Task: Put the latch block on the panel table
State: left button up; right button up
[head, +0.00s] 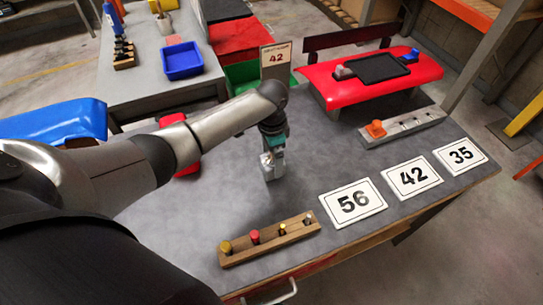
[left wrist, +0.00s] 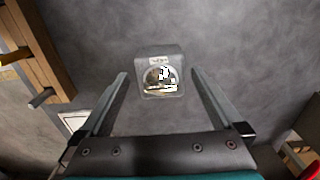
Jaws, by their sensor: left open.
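A small grey block with a round pale fitting on its face, which looks like the latch block (left wrist: 161,75), lies on the grey tabletop in the left wrist view. It is just beyond and between my left gripper's two fingertips (left wrist: 157,78), which are apart and hold nothing. In the head view my left gripper (head: 272,155) points down over the middle of the grey table (head: 310,140), and the block (head: 269,168) shows partly at its fingertips. No label tells which table is the panel table. My right gripper is not in view.
A wooden peg rack (head: 270,241) is at the front. A second table (head: 150,90) holds a blue bin (head: 182,60).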

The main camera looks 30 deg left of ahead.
pick_arm(q)
notch_tip(320, 180, up, 12)
jog(key=p, duration=0.2)
jog(key=shift+p, duration=0.3)
